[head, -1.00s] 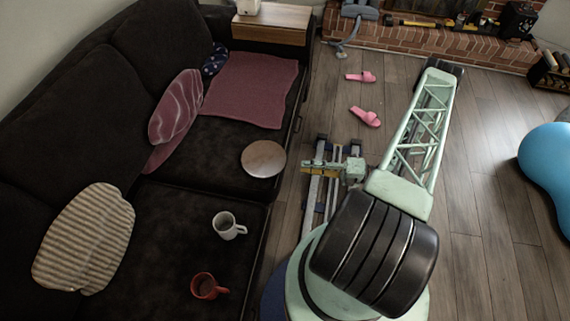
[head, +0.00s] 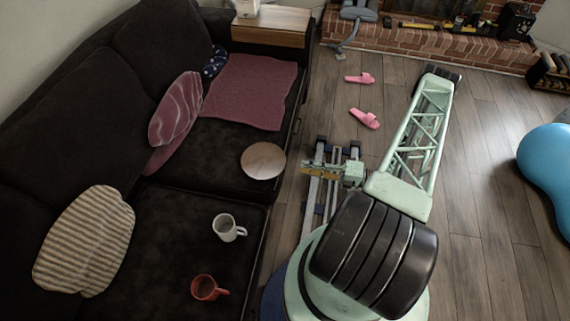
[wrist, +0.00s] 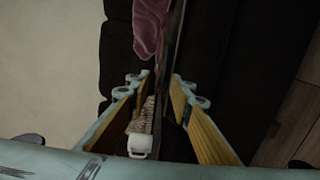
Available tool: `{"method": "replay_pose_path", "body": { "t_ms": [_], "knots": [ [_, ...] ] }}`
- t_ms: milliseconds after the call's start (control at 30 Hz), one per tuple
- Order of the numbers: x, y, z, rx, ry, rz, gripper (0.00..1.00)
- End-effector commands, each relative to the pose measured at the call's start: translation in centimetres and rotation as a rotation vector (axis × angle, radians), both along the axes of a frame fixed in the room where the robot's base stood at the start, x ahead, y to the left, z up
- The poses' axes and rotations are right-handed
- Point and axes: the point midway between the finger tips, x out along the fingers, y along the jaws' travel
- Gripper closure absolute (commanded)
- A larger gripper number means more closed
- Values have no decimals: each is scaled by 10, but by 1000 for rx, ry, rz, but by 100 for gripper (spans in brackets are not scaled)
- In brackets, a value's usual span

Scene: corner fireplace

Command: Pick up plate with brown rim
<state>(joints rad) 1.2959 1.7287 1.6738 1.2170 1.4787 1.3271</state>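The plate (head: 263,160) is a round, light-brown disc on the dark sofa seat, near its front edge. No contact with the fingers is visible, and the plate's brown rim cannot be made out clearly.
A white mug (head: 226,228) and a red mug (head: 205,288) stand on the nearer seat. A striped cushion (head: 84,240), pink cushion (head: 175,108) and pink blanket (head: 250,90) lie on the sofa. Pink slippers (head: 364,119) lie on the floor.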

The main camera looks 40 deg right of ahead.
Motion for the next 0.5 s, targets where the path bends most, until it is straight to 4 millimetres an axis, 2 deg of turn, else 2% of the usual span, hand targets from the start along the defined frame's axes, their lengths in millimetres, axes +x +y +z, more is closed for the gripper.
{"method": "replay_pose_path", "body": {
  "t_ms": [500],
  "knots": [
    [36, 28, 2, 0, 0, 3, 80]
  ]
}}
